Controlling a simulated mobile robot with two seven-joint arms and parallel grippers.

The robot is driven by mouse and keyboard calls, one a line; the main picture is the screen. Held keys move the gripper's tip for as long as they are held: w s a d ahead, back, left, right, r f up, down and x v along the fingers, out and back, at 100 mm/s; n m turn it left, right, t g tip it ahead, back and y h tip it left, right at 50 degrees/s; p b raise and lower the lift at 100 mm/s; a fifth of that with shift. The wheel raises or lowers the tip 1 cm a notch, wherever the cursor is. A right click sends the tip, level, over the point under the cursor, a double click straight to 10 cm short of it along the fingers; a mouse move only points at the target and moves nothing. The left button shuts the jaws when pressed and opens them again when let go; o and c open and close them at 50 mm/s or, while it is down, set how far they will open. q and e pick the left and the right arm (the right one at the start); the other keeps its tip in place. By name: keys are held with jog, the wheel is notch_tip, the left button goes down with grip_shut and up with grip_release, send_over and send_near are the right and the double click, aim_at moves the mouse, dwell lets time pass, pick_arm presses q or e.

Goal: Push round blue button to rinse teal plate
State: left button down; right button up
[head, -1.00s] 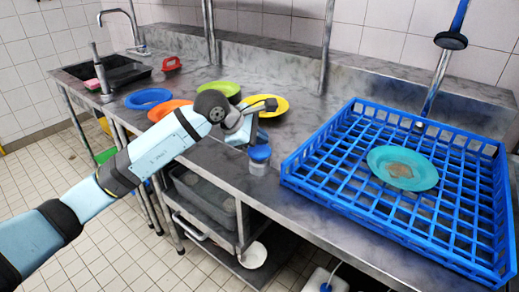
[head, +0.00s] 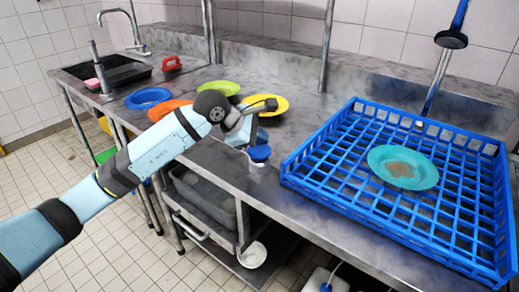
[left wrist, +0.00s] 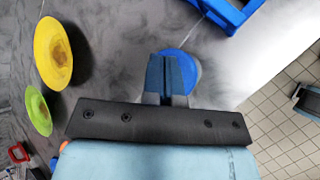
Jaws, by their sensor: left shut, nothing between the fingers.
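The round blue button (head: 260,153) sits on a pale grey housing at the bench's front edge. My left gripper (head: 256,141) is shut and empty, right at the button; its fingers (left wrist: 172,72) overlap the blue disc (left wrist: 188,62) in the left wrist view. I cannot tell for sure whether the fingertips touch it. The teal plate (head: 424,171) lies in the blue rack (head: 322,205) on the right, with a brownish patch (head: 401,169) on its middle.
A spray head (head: 451,40) hangs on a pole above the rack. A yellow plate (head: 274,104), green plate (head: 219,87), orange plate (head: 166,110) and blue plate (head: 148,98) lie left of the button. A sink (head: 115,72) is at the far left.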

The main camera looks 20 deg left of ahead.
aim_at(260, 150)
pick_arm(q)
jog(key=shift+f, duration=0.3)
jog(key=shift+f+b, duration=0.35)
jog(key=shift+b, duration=0.15)
jog(key=shift+f+b, duration=0.35)
jog(key=shift+f, duration=0.15)
dwell(0.5)
jog(key=shift+r, duration=0.15)
dwell(0.3)
jog(key=shift+r+p, duration=0.55)
jog(key=shift+r, duration=0.55)
jog(key=shift+r+p, duration=1.15)
jog(key=shift+r, duration=1.35)
